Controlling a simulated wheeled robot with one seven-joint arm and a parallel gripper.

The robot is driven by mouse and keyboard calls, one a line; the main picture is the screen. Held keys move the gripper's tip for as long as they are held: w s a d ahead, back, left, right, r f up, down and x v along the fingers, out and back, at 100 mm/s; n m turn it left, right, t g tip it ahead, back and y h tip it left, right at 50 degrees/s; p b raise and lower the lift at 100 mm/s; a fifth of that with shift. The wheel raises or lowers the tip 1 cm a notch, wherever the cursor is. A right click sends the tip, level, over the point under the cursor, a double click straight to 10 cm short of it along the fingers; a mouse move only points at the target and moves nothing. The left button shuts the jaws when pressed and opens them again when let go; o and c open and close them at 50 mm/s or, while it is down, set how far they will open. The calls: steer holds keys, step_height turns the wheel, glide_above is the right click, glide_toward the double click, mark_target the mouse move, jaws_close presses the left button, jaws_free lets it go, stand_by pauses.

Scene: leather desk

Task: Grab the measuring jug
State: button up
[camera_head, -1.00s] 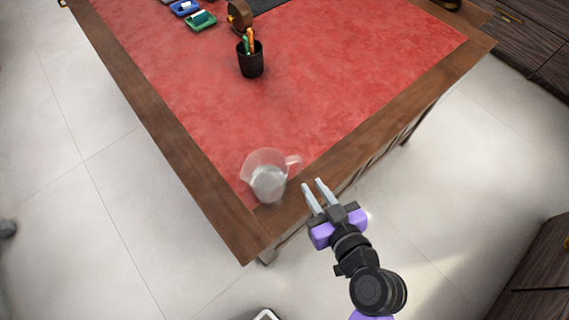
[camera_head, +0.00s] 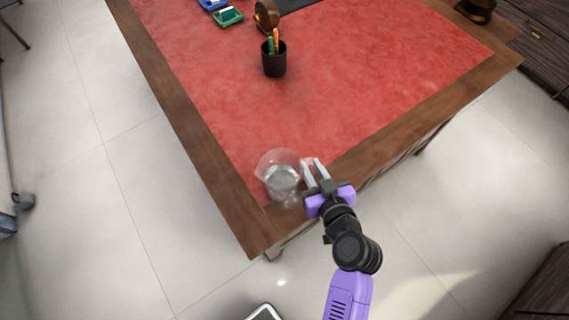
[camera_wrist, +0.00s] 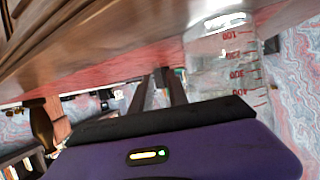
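The measuring jug (camera_head: 281,181) is clear and stands upright at the near corner of the desk, its handle side facing right. In the wrist view the jug (camera_wrist: 226,58) shows at the upper right with red scale marks. My gripper (camera_head: 311,162) is just right of the jug, at its handle side. Its two fingers are apart, and they overlap the handle area in the head view. I cannot tell whether the handle lies between them or whether they touch it. In the wrist view the fingers (camera_wrist: 160,86) have a gap between them, left of the jug body.
The desk (camera_head: 215,190) has a wooden rim and red leather top. A black pen cup (camera_head: 273,62) stands farther back, with a green tray (camera_head: 228,17) and a brown round object (camera_head: 266,15) behind. The leather between jug and pen cup is clear.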

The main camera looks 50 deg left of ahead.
jaws_close()
stand_by(1.3)
